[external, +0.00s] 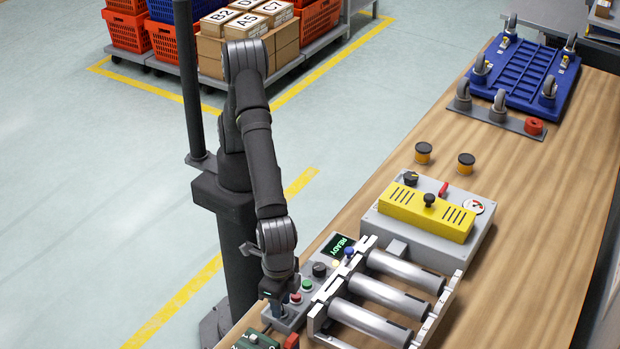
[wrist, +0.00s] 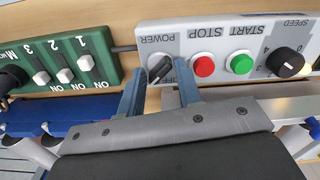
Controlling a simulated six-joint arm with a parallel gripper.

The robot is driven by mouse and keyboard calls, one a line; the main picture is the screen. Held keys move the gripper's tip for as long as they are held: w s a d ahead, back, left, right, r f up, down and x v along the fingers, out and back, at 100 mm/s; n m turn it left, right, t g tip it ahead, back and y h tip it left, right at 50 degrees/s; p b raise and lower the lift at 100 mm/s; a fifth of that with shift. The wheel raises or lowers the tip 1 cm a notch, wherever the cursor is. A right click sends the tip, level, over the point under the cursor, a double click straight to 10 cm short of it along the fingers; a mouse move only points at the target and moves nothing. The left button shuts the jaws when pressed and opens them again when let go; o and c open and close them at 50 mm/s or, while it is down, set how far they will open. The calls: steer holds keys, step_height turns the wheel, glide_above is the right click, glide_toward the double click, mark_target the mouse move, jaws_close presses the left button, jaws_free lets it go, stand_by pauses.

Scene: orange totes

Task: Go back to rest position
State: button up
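My gripper (external: 277,306) points down over the near end of the grey control panel (external: 325,269), beside the roller conveyor. In the wrist view, the two fingers of my gripper (wrist: 160,88) stand apart, with nothing held between them. The black POWER knob (wrist: 159,68) lies in line with the gap between the fingers. I cannot tell whether the fingers touch it. The red STOP button (wrist: 203,66) and green START button (wrist: 240,64) are just right of the fingers in that view. The display (external: 343,247) reads READY.
A green switch box (wrist: 68,62) sits left of the panel in the wrist view. The roller conveyor (external: 455,290) is close to the arm on the wooden table (external: 540,210). A yellow-topped unit (external: 427,212) stands behind it. Open floor lies left of the arm.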

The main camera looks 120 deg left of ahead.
steer(key=n, duration=0.6)
stand_by(0.4)
